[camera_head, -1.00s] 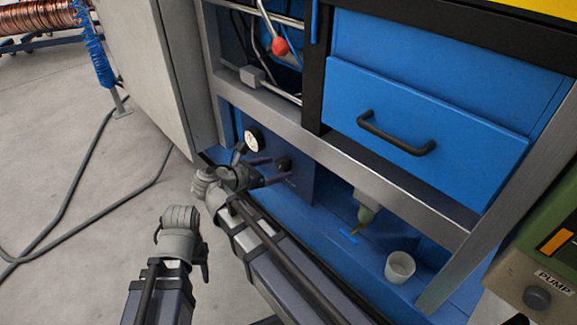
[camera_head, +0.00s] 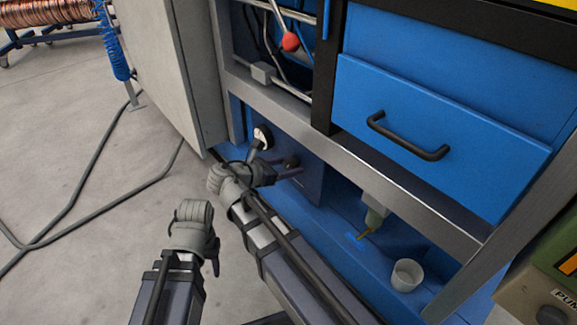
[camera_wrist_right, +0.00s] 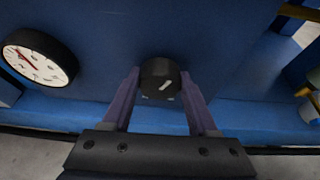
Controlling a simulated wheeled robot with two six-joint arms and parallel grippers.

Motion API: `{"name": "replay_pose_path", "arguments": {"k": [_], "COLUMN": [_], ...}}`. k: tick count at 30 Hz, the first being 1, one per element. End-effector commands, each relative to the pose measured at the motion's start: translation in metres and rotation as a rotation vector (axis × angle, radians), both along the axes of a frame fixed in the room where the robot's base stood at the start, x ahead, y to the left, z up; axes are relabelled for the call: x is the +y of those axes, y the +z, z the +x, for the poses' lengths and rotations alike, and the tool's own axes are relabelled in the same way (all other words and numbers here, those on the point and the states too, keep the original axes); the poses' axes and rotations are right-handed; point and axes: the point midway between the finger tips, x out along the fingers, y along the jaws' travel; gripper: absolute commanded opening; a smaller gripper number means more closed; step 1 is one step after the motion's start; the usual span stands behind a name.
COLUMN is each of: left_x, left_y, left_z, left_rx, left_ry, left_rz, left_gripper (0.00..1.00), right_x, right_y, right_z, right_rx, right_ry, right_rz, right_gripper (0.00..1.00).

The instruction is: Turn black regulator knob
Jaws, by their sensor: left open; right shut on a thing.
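The black regulator knob (camera_wrist_right: 161,77) is round with a white pointer mark and sits on the blue panel. In the right wrist view it stands between the two purple fingers of my right gripper (camera_wrist_right: 161,88), which is shut on its sides. In the head view the knob (camera_head: 291,161) is small, with the right gripper (camera_head: 288,170) at it and partly covering it. A round white gauge with a black rim (camera_wrist_right: 40,57) is left of the knob; it also shows in the head view (camera_head: 264,137). My left gripper (camera_head: 213,256) is open, low at left, its fingers mostly hidden, away from the panel.
A blue drawer with a black handle (camera_head: 408,137) is above right. A metal frame rail (camera_head: 345,160) runs over the panel. A white cup (camera_head: 407,275) stands on the blue base below a small nozzle (camera_head: 374,218). A grey cabinet side (camera_head: 165,65) is at left. Open floor lies at left.

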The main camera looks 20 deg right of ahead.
Motion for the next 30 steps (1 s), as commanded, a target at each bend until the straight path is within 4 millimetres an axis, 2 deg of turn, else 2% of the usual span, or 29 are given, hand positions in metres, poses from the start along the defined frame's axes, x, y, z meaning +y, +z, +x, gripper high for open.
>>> {"name": "replay_pose_path", "arguments": {"k": [1,6,7,11,21,30], "left_x": [0.0000,0.0000,0.0000,0.0000,0.0000,0.0000], "left_y": [0.0000,0.0000,0.0000,-0.0011,-0.0071,-0.0068], "left_z": [0.0000,0.0000,0.0000,0.0000,0.0001,0.0000], "left_rx": [0.000,0.000,0.000,0.000,0.000,0.000], "left_ry": [0.000,0.000,0.000,0.000,0.000,0.000], "left_rz": [0.000,0.000,0.000,0.000,0.000,0.000], "left_gripper": [0.50,0.50,0.50,0.50,0.50,0.50], "right_x": [0.0001,0.0001,0.0001,-0.0005,-0.0009,-0.0002], "right_y": [-0.0001,-0.0001,-0.0001,-0.0006,-0.0001,0.0012], "right_z": [0.0000,0.0000,0.0000,-0.0016,-0.0022,-0.0007], "right_rx": [0.000,0.000,0.000,-0.040,-0.323,-0.351], "right_ry": [0.000,0.000,0.000,0.001,0.000,0.001], "right_rz": [0.000,0.000,0.000,0.014,0.119,0.128], "right_gripper": [0.24,0.05,0.04,0.04,0.04,0.04]}}
